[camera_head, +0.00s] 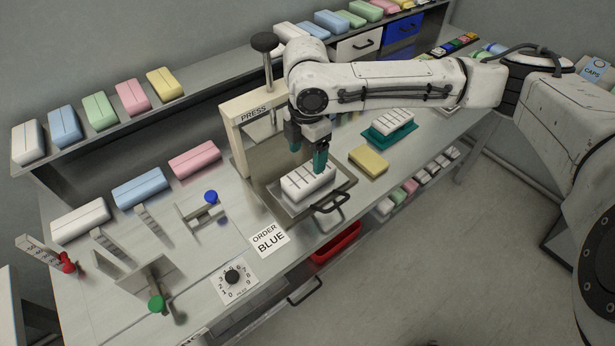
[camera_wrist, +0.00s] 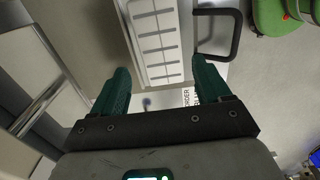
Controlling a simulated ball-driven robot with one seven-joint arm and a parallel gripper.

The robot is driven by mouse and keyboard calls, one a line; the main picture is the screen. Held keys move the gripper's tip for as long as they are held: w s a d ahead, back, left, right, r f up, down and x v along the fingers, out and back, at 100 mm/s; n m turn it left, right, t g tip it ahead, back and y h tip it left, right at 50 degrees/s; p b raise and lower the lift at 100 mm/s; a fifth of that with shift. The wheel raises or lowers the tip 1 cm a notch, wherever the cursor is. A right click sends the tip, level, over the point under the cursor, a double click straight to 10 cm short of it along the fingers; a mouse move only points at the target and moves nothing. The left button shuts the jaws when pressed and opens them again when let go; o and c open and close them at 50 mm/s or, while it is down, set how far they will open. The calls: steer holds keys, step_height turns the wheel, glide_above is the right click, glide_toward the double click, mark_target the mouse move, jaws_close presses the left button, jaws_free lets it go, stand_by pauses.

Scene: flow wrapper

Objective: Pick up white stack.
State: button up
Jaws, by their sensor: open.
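In the wrist view my gripper (camera_wrist: 160,92) is open, one finger at each side of the stack's near end, with nothing held. A second white block (camera_head: 391,121) sits on a teal tray further right.
The press frame (camera_head: 240,125) stands close left of my gripper. A black drawer-like handle (camera_head: 330,203) sits at the tray's front. A yellow block (camera_head: 369,161) lies to the right. An order card (camera_head: 269,239) and a dial (camera_head: 233,277) lie at the front.

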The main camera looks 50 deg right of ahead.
mark_target(309, 172)
step_height(309, 172, down, 3)
steer(key=shift+r, duration=0.2)
steer(key=shift+s+d+f+p, duration=0.1)
steer(key=shift+f+p, duration=0.05)
steer(key=shift+f, duration=1.15)
steer(key=shift+s+d+f+p, duration=0.1)
steer(key=shift+f+p, duration=0.05)
steer(key=shift+f, duration=1.15)
steer(key=shift+c, duration=0.4)
steer(key=shift+w, duration=0.1)
steer(key=c, duration=0.6)
